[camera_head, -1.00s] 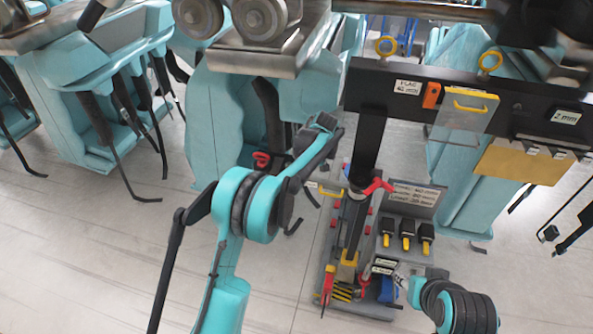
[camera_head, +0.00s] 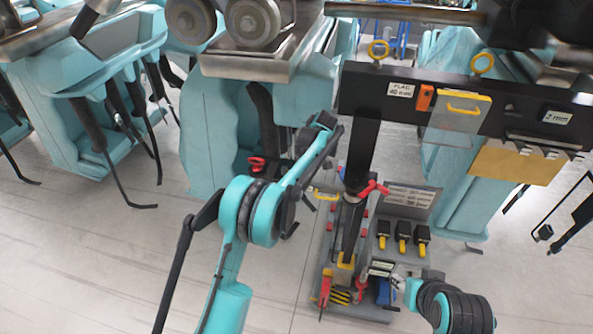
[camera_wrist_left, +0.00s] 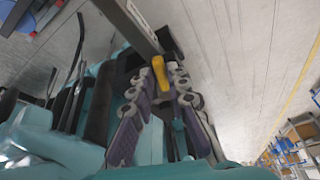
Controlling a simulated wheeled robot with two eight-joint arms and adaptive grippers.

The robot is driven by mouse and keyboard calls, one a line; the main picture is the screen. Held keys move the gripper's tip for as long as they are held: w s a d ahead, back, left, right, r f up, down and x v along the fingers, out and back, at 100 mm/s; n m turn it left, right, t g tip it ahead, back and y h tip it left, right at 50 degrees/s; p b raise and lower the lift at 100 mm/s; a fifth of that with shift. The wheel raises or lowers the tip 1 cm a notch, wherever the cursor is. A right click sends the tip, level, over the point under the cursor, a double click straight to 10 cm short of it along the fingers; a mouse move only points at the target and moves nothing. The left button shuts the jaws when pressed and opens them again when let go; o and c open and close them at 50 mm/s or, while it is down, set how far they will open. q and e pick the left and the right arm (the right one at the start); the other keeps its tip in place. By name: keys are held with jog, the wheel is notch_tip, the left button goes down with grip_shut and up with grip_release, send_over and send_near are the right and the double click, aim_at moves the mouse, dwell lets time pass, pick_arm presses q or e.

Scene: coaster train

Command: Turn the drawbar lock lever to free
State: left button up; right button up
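A red lever-like handle (camera_head: 373,188) sits on the dark upright post (camera_head: 361,150) of the tool stand. A smaller red part (camera_head: 257,163) shows on the teal machine to its left. I cannot tell which is the drawbar lock lever. My left arm (camera_head: 250,212) reaches up beside the post; its fingertips are not clear in the head view. In the left wrist view, the fingers of my left gripper (camera_wrist_left: 162,88) lie on either side of a yellow piece (camera_wrist_left: 160,73); contact is unclear. My right gripper (camera_head: 398,280) is low beside the stand, its fingers too small to read.
The stand's base (camera_head: 352,312) holds red and yellow tools and a blue item (camera_head: 385,292). Black yellow-tipped pieces (camera_head: 402,237) stand in a row. A dark crossbar (camera_head: 450,102) carries labels and a yellow-handled clear plate (camera_head: 460,112). Open floor (camera_head: 90,260) lies at left.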

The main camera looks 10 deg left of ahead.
pick_arm(q)
jog(key=shift+o, duration=0.6)
jog(key=v, duration=1.2)
